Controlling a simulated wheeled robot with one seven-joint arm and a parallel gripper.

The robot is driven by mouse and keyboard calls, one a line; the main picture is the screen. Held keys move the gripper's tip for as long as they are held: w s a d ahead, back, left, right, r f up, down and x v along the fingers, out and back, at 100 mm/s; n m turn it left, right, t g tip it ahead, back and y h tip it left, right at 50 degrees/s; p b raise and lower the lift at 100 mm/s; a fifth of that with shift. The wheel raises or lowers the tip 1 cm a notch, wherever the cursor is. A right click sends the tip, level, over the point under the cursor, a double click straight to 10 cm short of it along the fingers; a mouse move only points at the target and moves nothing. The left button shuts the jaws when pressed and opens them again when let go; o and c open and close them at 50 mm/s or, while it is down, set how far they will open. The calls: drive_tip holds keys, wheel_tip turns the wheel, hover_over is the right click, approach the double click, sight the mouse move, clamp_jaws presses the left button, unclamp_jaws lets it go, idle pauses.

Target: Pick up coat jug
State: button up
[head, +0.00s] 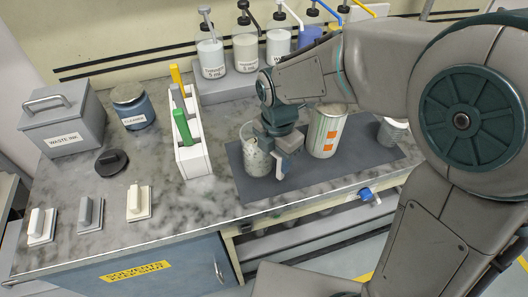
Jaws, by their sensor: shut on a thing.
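A small pale speckled jug (257,163), which I take for the coat jug, is at the left part of the dark grey mat (300,187). My gripper (268,150) reaches down to it from the upper right and is shut on it. The gripper hides the jug's right side and part of its top. The jug looks upright. I cannot tell whether its base touches the mat or is slightly above it.
A tall can (326,133) with orange marks stands right of my gripper, and a small jar (393,132) stands farther right. A white rack (193,154) with coloured-handled tools is close on the left. Pump bottles (246,52) line the back.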

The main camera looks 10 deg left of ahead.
wheel_tip(320, 180, up, 10)
drive_tip(key=shift+r, duration=0.1)
idle(0.4)
